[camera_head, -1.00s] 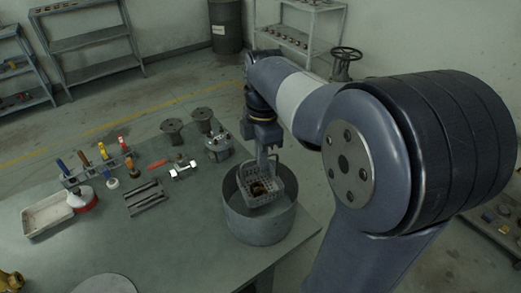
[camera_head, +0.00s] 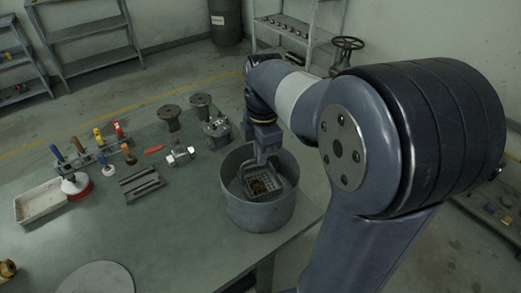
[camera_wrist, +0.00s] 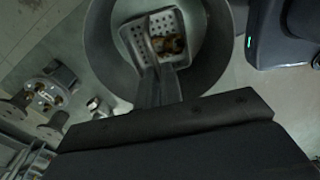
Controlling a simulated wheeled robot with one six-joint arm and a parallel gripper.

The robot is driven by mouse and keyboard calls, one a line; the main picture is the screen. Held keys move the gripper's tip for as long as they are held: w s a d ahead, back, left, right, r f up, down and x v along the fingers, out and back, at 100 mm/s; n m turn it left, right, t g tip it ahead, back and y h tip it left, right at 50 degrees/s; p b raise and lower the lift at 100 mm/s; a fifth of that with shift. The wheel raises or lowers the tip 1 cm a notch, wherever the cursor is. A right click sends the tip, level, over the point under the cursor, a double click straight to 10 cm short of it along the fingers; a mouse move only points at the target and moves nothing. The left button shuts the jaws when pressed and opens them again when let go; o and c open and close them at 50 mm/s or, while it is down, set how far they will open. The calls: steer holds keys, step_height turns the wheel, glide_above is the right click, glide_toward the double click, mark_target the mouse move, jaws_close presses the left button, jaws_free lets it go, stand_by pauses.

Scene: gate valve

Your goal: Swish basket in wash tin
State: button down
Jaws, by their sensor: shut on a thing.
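The wash tin (camera_head: 260,213) is a round grey metal tub near the right edge of the workbench. The basket (camera_head: 272,193), a grey perforated square with brownish small parts inside, is down inside the tin, below its rim. My gripper (camera_head: 262,158) is above the tin, shut on the basket's handle. In the wrist view the basket (camera_wrist: 168,24) lies within the dark round tin (camera_wrist: 213,75), with my gripper's fingers (camera_wrist: 156,88) reaching to its near side. The liquid level in the tin cannot be made out.
Left of the tin on the bench (camera_head: 170,235) stand a grey flanged valve part (camera_head: 217,132), dark round stands (camera_head: 170,117), a small metal block (camera_head: 180,156), slotted bars (camera_head: 140,184), a tool rack (camera_head: 95,158) and a white tray (camera_head: 40,203). The bench front is mostly clear.

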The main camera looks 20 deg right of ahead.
steer(key=shift+f+b, duration=1.05)
steer(key=shift+f, duration=0.95)
steer(key=shift+f+b, duration=0.4)
steer(key=shift+f, duration=0.1)
steer(key=shift+r+p, duration=0.7)
steer(key=shift+p, duration=0.05)
steer(key=shift+f, duration=0.25)
steer(key=shift+f+b, duration=0.35)
steer(key=shift+r, duration=0.1)
